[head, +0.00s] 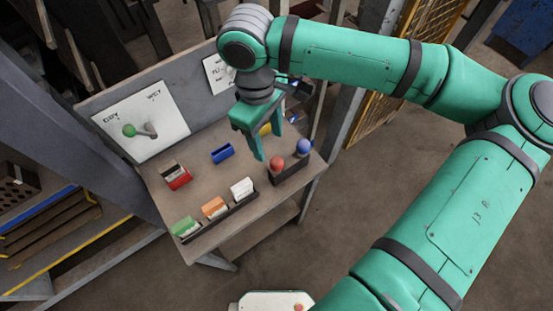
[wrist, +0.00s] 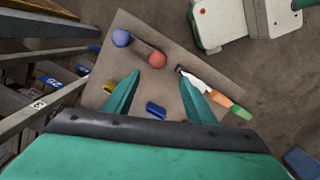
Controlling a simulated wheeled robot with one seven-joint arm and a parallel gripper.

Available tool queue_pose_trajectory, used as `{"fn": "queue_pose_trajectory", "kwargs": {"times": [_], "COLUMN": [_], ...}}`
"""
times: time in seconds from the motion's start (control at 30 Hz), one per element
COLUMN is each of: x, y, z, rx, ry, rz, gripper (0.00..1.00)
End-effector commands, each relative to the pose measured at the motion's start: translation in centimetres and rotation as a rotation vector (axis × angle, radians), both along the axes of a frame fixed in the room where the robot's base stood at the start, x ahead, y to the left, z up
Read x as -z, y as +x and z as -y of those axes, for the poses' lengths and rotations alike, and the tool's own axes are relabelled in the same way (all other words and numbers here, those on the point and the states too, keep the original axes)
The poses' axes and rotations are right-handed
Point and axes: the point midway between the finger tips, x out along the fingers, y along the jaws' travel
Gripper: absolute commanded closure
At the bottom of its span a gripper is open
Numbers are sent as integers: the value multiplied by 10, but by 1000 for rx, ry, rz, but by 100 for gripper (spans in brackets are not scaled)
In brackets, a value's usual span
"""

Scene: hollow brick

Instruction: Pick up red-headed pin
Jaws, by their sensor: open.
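The red-headed pin (head: 277,163) stands in a dark holder (head: 291,172) on the right side of the workbench, beside a blue-headed pin (head: 304,147). In the wrist view the red head (wrist: 157,60) shows ahead of the left fingertip, with the blue head (wrist: 121,38) farther left. My gripper (head: 270,138) is open and empty above the bench, behind and slightly left of the red pin in the head view. Its two green fingers (wrist: 163,80) frame bare bench top in the wrist view. The pin shafts are mostly hidden.
On the bench (head: 205,190) lie a blue block (head: 222,153), a red block (head: 179,180), a yellow block (head: 266,129), and a dark rack with green (head: 185,227), orange (head: 214,207) and white (head: 242,188) pieces. A white panel with a green-knobbed lever (head: 130,131) stands at the back left.

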Motion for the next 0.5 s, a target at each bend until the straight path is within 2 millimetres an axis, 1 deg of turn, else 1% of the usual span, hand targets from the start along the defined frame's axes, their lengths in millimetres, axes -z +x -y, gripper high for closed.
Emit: {"fn": "queue_pose_trajectory", "kwargs": {"times": [0.03,0.1,0.33,0.4,0.5], "x": [0,6,39,47,53], "y": [-1,-2,-4,-5,-5], "z": [5,8,11,12,12], "rx": [5,8,8,7,7], "ry": [-14,-23,-22,-22,-20], "rz": [-3,-8,-9,-9,-8], "gripper": [49,49,49,49,49]}}
